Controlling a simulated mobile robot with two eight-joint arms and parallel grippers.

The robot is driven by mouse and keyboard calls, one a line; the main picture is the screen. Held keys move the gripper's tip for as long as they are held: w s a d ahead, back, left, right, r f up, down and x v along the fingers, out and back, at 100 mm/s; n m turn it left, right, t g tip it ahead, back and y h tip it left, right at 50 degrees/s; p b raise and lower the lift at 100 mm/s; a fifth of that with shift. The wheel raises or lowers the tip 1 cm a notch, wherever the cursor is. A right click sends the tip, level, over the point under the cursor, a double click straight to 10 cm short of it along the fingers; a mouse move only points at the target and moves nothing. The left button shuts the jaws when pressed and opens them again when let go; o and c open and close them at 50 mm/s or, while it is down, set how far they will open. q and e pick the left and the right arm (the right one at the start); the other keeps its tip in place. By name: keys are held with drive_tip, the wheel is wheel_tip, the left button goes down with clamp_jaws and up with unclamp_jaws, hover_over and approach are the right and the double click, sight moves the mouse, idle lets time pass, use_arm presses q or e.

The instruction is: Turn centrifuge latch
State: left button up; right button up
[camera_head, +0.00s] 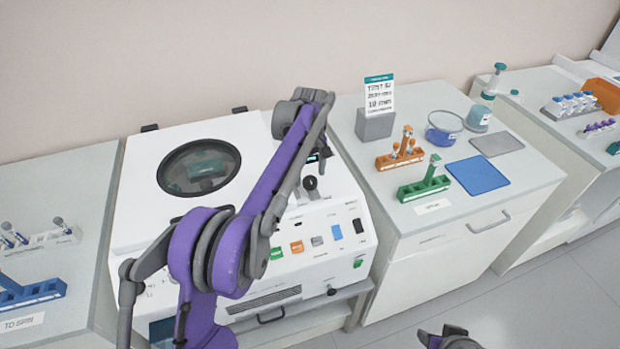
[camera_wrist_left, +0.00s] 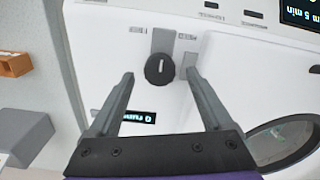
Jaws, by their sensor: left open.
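The white centrifuge (camera_head: 130,215) stands on the middle bench with its round-windowed lid (camera_head: 200,168) down. Its latch is a black round knob (camera_wrist_left: 160,69) with a white pointer mark, on a grey strip; in the head view the knob (camera_head: 310,184) shows on the panel right of my arm. The mark points up in the wrist view. My left gripper (camera_wrist_left: 160,77) is open, its two fingers on either side of the knob with gaps showing. In the head view my purple left arm hides part of the panel and the fingers are hard to make out.
The right bench holds an orange rack (camera_head: 400,154), a green rack (camera_head: 424,188), a grey sign stand (camera_head: 375,124), a glass bowl (camera_head: 443,127) and a blue mat (camera_head: 476,175). A blue rack (camera_head: 30,294) stands on the left bench. Floor at the lower right is mostly clear.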

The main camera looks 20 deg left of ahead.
use_arm(q)
drive_tip(key=shift+f, duration=0.9)
drive_tip(key=shift+c, duration=0.3)
clamp_jaws()
